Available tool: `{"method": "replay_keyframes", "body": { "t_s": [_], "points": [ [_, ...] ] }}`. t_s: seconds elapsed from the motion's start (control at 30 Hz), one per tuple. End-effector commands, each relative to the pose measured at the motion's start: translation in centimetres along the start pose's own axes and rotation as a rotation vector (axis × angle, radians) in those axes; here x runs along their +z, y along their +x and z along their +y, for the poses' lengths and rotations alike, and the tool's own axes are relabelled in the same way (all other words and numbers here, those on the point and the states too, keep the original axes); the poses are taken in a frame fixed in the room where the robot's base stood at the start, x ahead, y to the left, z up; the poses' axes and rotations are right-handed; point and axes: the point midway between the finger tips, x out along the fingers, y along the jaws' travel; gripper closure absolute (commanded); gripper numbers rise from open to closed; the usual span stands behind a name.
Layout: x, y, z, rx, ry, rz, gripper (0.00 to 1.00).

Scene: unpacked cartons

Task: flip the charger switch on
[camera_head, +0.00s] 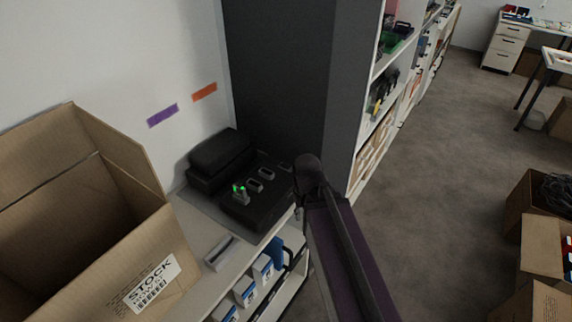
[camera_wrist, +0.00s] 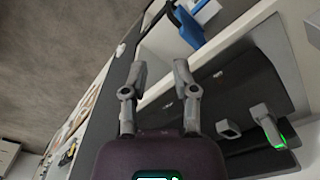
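The black charger (camera_head: 262,195) lies on the white counter against a dark panel, with several grey raised parts on its top. One upright grey piece (camera_head: 241,195) on it glows green; it also shows at the right of the wrist view (camera_wrist: 268,125). I cannot tell which part is the switch. My gripper (camera_wrist: 160,72) is open and empty, its two fingers apart. In the wrist view the charger (camera_wrist: 240,88) lies to the right of the fingers. In the head view my arm's end is just right of the charger, and the fingers are mostly hidden.
An open carton (camera_head: 95,235) with a STOCK label stands left of the charger. A black case (camera_head: 220,152) lies behind it. Blue-and-white boxes (camera_head: 262,270) sit on the shelf below.

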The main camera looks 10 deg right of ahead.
Motion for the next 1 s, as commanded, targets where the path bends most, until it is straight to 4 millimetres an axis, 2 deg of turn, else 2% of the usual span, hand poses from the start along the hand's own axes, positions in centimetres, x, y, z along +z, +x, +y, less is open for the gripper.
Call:
{"method": "replay_keyframes", "body": {
  "t_s": [0.03, 0.07, 0.23, 0.37, 0.8, 1.0],
  "points": [
    [-0.3, -0.2, 0.0, -0.001, 0.005, 0.001, 0.92],
    [-0.5, -0.3, 0.0, -0.001, 0.009, 0.001, 1.0],
    [-2.5, -1.4, 0.0, -0.008, 0.062, 0.007, 1.0],
    [-5.3, -2.9, -0.1, -0.018, 0.138, 0.015, 1.0],
    [-17.9, -9.1, -0.1, -0.071, 0.515, 0.04, 1.0],
    [-22.7, -11.3, 0.0, -0.098, 0.67, 0.046, 1.0]
  ]
}}
